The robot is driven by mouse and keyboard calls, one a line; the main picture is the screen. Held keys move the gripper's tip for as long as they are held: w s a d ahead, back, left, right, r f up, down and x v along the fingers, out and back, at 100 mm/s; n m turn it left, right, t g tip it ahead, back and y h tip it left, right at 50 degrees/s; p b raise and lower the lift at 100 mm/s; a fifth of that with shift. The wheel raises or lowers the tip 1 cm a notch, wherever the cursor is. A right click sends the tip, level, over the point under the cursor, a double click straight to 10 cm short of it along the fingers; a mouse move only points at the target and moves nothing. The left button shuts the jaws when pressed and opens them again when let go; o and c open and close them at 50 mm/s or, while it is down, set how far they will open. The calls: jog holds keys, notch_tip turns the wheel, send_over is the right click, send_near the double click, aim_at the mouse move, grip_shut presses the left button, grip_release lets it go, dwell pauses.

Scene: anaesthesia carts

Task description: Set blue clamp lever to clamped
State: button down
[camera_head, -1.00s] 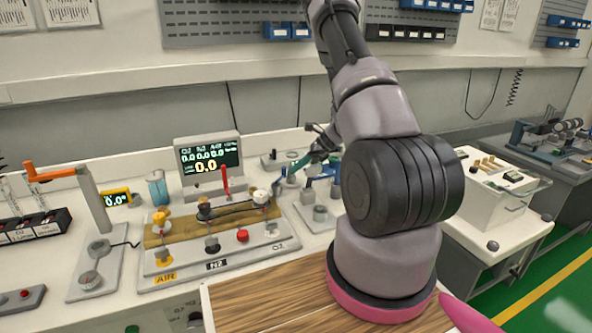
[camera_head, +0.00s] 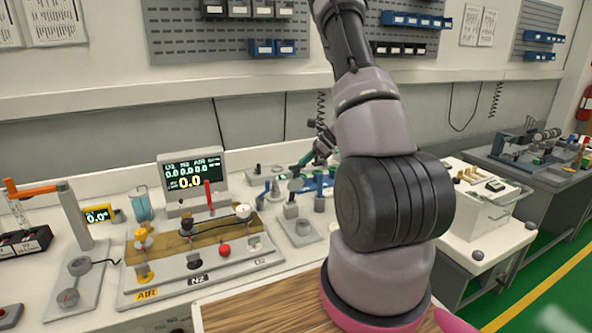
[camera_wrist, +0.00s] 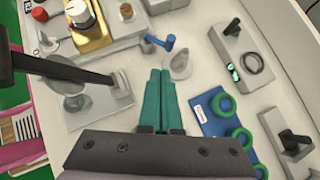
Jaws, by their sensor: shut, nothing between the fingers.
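The blue clamp lever (camera_wrist: 158,42) shows in the wrist view as a short blue arm beside a light grey base (camera_wrist: 180,66). In the head view, the small blue piece (camera_head: 263,193) right of the gas panel appears to be this lever. My gripper (camera_wrist: 160,73) has teal fingers pressed together, with nothing between them. In the wrist view the fingertips are just below the lever in the picture, apart from it. In the head view the gripper (camera_head: 304,160) is small, above the bench and right of the lever. The lever's exact angle is hard to tell.
A blue rack with green rings (camera_wrist: 210,123) lies right of the fingers. A grey post plate with a black arm (camera_wrist: 75,84) stands left. The gas panel (camera_head: 192,262) and a display (camera_head: 193,172) stand close by. A grey block (camera_wrist: 240,45) sits at upper right.

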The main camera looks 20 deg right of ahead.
jog(key=shift+d+m+t, duration=0.1)
jog(key=shift+m+t, duration=0.2)
jog(key=shift+w+r+m+h, duration=0.1)
jog(key=shift+w+m+h, duration=0.2)
jog(key=shift+m, duration=0.1)
jog(key=shift+t, duration=0.3)
jog(key=shift+a, duration=0.2)
jog(key=x, duration=1)
jog(key=shift+s, duration=0.1)
